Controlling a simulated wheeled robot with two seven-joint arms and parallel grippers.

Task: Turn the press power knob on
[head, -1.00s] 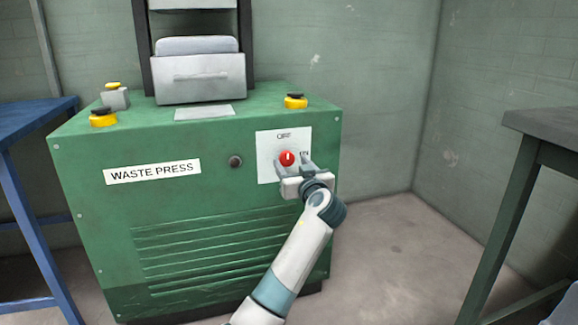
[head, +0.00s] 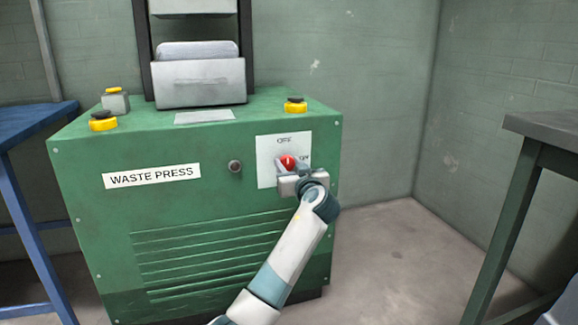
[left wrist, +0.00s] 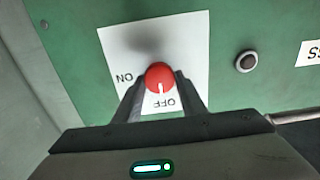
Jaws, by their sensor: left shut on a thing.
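The red power knob (head: 288,161) sits on a white plate (head: 268,150) on the front of the green waste press (head: 110,215). The plate has OFF above the knob and ON to its right. My left gripper (head: 291,169) is shut on the knob, one finger on each side. In the left wrist view the knob (left wrist: 160,75) sits between the fingertips of the gripper (left wrist: 159,88). Its white mark points to the OFF label. My right gripper is not in view.
A round dark button (head: 235,167) is left of the plate. Yellow-and-black buttons (head: 296,105) stand on the press top. A blue table (head: 30,125) is at the left and a dark table (head: 550,125) at the right. Floor between press and right table is clear.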

